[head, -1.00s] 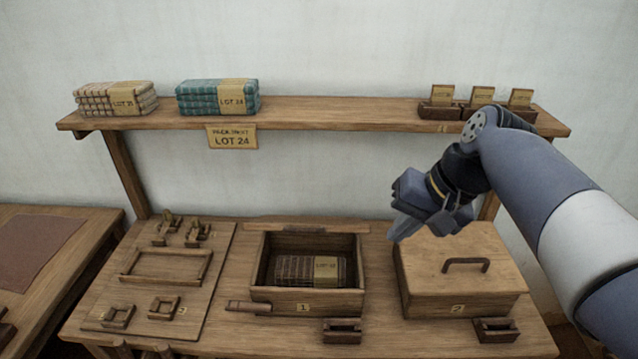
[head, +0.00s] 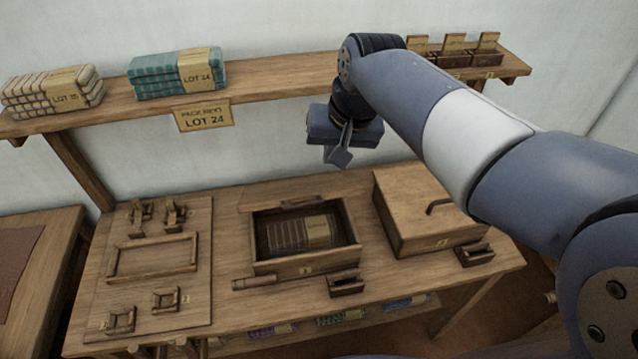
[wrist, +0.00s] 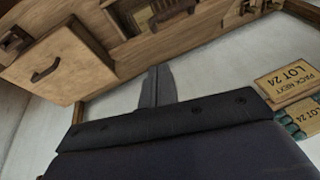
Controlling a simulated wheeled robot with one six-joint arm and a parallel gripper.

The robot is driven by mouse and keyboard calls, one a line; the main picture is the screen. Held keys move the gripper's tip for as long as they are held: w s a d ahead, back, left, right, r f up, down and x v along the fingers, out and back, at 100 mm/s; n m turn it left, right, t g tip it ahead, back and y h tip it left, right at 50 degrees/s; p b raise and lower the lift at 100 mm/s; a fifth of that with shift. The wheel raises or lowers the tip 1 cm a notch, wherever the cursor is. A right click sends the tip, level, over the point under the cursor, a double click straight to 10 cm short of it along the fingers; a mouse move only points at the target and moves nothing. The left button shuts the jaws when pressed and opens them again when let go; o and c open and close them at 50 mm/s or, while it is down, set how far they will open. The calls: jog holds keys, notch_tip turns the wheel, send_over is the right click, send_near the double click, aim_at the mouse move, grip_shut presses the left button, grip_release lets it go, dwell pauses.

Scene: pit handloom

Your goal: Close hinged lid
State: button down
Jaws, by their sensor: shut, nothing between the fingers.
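Wooden box 1 (head: 305,266) stands open in the middle of the bench, with a dark labelled bundle (head: 300,234) inside. A flat wooden panel (head: 262,199) with a small handle lies along its back edge and looks like its folded-back lid. Box 2 (head: 425,239) to its right has its lid (head: 408,192) down, with a dark handle on top. The box 2 lid also shows in the wrist view (wrist: 60,47). My gripper (head: 340,157) is shut and empty, in the air above and behind box 1, touching nothing; its fingers show in the wrist view (wrist: 157,85).
The shelf (head: 270,78) behind holds cloth stacks (head: 178,73) and small card holders; a LOT 24 sign (head: 202,117) hangs from it, left of my gripper. A board with wooden fittings (head: 190,308) lies at left. Small wooden holders (head: 346,284) stand before the boxes.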

send_over(318, 198)
jog(key=d, duration=0.1)
notch_tip(318, 198, down, 6)
jog(key=shift+s+f+p, duration=0.25)
jog(key=shift+f+p, duration=0.1)
jog(key=shift+f, duration=0.4)
jog(key=shift+s+f+p, duration=0.25)
jog(key=shift+f+p, duration=0.05)
jog(key=shift+f, duration=0.4)
jog(key=shift+f, duration=0.2)
